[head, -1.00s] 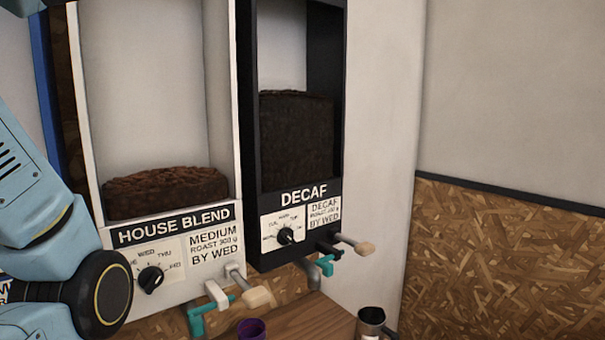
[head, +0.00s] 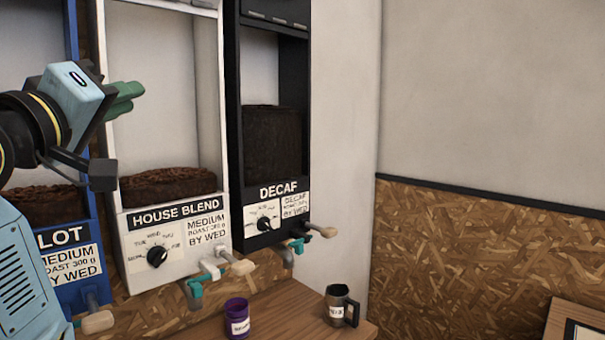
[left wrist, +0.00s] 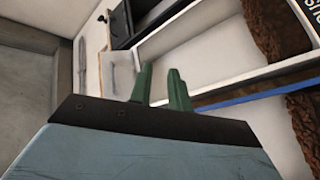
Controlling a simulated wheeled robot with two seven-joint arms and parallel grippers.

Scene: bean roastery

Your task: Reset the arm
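My left gripper (head: 130,98) is raised at the left of the head view, in front of the upper part of the House Blend dispenser (head: 180,248). Its green fingers point right. In the left wrist view, the fingers of the left gripper (left wrist: 160,78) stand apart with a narrow empty gap, so it is open and holds nothing. White and dark dispenser frames show beyond them. My right gripper is in neither view.
The black Decaf dispenser (head: 262,190) stands to the right, and a blue one (head: 70,295) is partly hidden by my left arm. A purple cup (head: 237,318) and a metal mug (head: 340,306) stand on the wooden counter (head: 285,318).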

